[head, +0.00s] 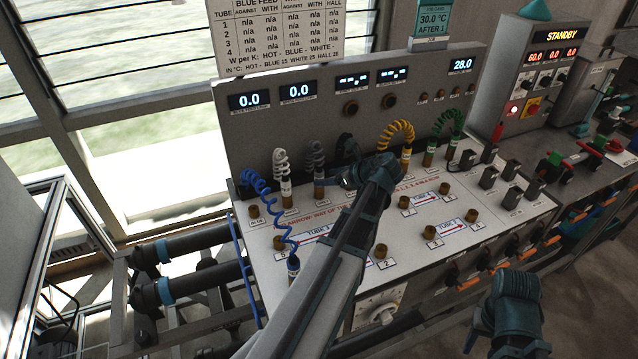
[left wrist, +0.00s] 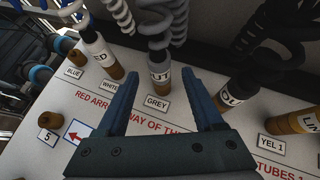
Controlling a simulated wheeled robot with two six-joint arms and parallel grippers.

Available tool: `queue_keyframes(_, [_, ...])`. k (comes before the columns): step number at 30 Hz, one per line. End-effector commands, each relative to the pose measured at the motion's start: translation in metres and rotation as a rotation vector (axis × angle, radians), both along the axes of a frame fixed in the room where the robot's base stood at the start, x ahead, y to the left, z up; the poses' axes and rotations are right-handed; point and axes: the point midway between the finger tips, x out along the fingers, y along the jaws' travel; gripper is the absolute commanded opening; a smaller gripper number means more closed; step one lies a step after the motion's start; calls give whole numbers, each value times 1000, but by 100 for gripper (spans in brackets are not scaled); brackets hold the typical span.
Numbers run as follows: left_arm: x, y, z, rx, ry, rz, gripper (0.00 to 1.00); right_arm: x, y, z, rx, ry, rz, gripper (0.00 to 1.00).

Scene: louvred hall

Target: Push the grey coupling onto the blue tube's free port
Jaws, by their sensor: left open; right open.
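The grey coupling (head: 319,188) stands upright in its GREY-labelled place under a grey coil, and it also shows in the left wrist view (left wrist: 160,72). My left gripper (head: 348,180) is open beside it; in the left wrist view the fingers (left wrist: 161,80) lie either side of the coupling in the picture. I cannot tell whether they reach around it. The blue coil's coupling (head: 293,266) sits on a port at the panel's front left. A bare brass port (head: 380,250) labelled 2 stands to its right; my left arm hides the stretch between. My right gripper (head: 482,335) is open, low at right.
A white-coil coupling (head: 286,192) stands left of the grey one; a dark coupling (left wrist: 236,92) stands close on its right. Yellow (head: 406,155) and green (head: 429,155) hose couplings stand further right. Several bare brass ports dot the panel. A display wall (head: 355,100) rises behind.

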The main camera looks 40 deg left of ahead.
Motion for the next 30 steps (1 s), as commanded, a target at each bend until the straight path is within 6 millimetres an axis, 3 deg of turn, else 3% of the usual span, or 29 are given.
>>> queue_keyframes(3, [1, 13, -12, -1, 0, 4, 69, 0, 0, -12, 0, 0, 0, 50])
queue_keyframes(12, [2, 32, -24, -1, 0, 1, 69, 0, 0, -24, 0, 0, 0, 50])
queue_keyframes(28, [2, 35, -25, -1, -1, 1, 69, 0, 0, -25, 0, 0, 0, 50])
queue_keyframes(30, [2, 35, -25, -1, -1, 1, 58, 0, 0, -25, 0, 0, 0, 50])
